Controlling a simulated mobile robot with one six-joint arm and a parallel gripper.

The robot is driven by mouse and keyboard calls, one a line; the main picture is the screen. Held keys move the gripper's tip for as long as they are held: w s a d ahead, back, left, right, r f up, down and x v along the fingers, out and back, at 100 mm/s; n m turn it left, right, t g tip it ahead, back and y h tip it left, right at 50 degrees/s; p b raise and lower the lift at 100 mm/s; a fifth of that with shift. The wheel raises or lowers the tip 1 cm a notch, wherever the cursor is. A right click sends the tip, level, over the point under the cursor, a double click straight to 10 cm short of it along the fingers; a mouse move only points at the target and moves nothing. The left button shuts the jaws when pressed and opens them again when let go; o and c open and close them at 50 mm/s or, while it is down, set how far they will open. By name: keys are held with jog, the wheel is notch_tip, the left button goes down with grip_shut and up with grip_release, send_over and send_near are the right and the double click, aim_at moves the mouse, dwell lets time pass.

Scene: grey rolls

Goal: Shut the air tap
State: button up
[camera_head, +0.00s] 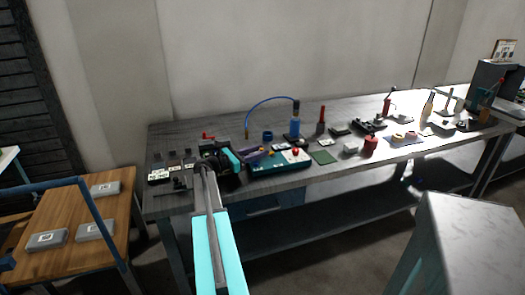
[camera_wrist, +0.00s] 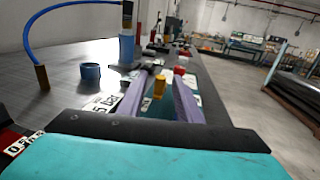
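My gripper (camera_wrist: 160,100) has two purple fingers, spread apart. In the head view it (camera_head: 256,155) reaches right from my dark wrist, over the left part of the bench. In the wrist view a small brass-yellow upright piece (camera_wrist: 159,86) shows between the fingers; I cannot tell whether either finger touches it. A teal box (camera_head: 278,165) with a red button (camera_head: 295,151) lies below and beyond the fingers. A red-handled fitting (camera_head: 208,135) stands behind my wrist. I cannot tell for sure which piece is the air tap.
A blue hose (camera_head: 270,100) arcs above the bench beside a blue cylinder (camera_head: 296,123). A blue ring (camera_wrist: 90,72) stands left of the fingers. A red can (camera_head: 370,145) and several small tools spread rightwards along the grey bench. Bare bench shows behind the hose.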

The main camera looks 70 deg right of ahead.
jog(key=shift+x, duration=0.8)
grip_shut()
jog(key=shift+d, duration=0.15)
